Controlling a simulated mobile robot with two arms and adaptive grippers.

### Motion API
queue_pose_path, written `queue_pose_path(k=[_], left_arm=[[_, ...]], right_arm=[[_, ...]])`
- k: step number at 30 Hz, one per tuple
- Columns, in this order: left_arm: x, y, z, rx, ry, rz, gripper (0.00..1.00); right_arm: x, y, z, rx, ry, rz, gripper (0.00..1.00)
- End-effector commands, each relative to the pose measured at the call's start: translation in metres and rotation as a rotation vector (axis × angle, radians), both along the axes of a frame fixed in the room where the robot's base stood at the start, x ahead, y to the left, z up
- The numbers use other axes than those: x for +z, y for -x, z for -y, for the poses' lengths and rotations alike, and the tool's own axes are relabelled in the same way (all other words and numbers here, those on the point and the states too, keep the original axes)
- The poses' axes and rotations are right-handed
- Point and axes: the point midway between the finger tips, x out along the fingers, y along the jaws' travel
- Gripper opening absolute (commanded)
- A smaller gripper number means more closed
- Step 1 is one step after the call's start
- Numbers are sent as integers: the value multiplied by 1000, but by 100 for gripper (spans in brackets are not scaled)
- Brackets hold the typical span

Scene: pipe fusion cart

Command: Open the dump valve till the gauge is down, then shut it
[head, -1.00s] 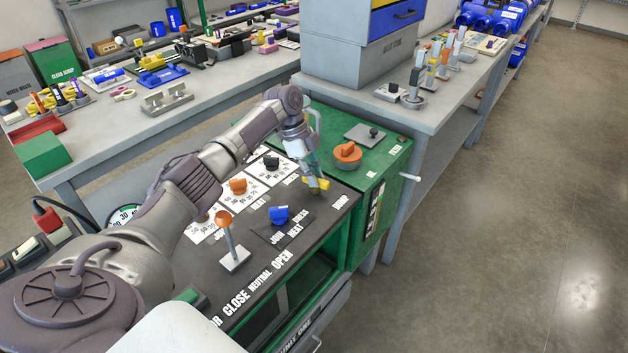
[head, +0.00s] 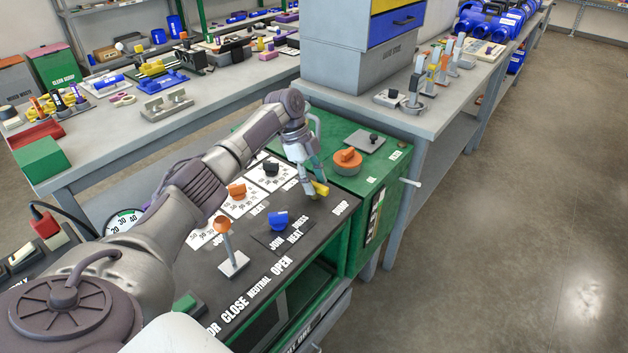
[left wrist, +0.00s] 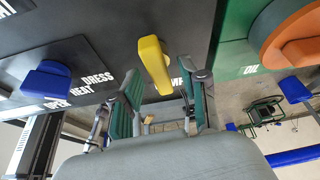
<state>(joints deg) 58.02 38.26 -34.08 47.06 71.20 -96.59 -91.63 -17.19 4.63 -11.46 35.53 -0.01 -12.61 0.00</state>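The dump valve's yellow handle (head: 320,188) stands on the dark cart top near the DUMP lettering. In the left wrist view the yellow handle (left wrist: 154,66) shows as a bar, its near end between my left fingertips with gaps on both sides. My left gripper (head: 308,190) is open and close beside the handle; its two green-padded fingers also show in the left wrist view (left wrist: 167,82). I cannot tell whether a finger touches the handle. The gauge (head: 124,219) is partly hidden behind my left arm; 20, 30 and 40 show, but its needle is not readable. My right gripper is out of view.
A blue knob (head: 278,220), an orange-topped lever (head: 227,245), an orange knob (head: 237,190) and a black knob (head: 271,168) stand on the cart top. An orange cap (head: 347,160) sits on the green tank behind. Workbenches stand behind; the floor at right is clear.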

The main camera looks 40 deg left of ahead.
Motion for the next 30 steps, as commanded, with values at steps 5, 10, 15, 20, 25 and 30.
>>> queue_pose_path(k=[5, 10, 15, 20, 25, 30], left_arm=[[0, 0, 0, 0, 0, -1, 44], [10, 0, -4, 0, 0, 0, 44], [40, 0, -16, 1, 0, 3, 44], [72, 0, -30, 2, 1, 2, 44], [97, 1, -40, 2, 1, 1, 44], [109, 1, -45, 0, 0, 0, 44]], right_arm=[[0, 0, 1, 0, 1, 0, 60], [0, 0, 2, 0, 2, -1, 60], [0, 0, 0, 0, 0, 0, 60], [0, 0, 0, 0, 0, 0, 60], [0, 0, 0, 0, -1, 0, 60], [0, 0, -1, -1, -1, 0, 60]])
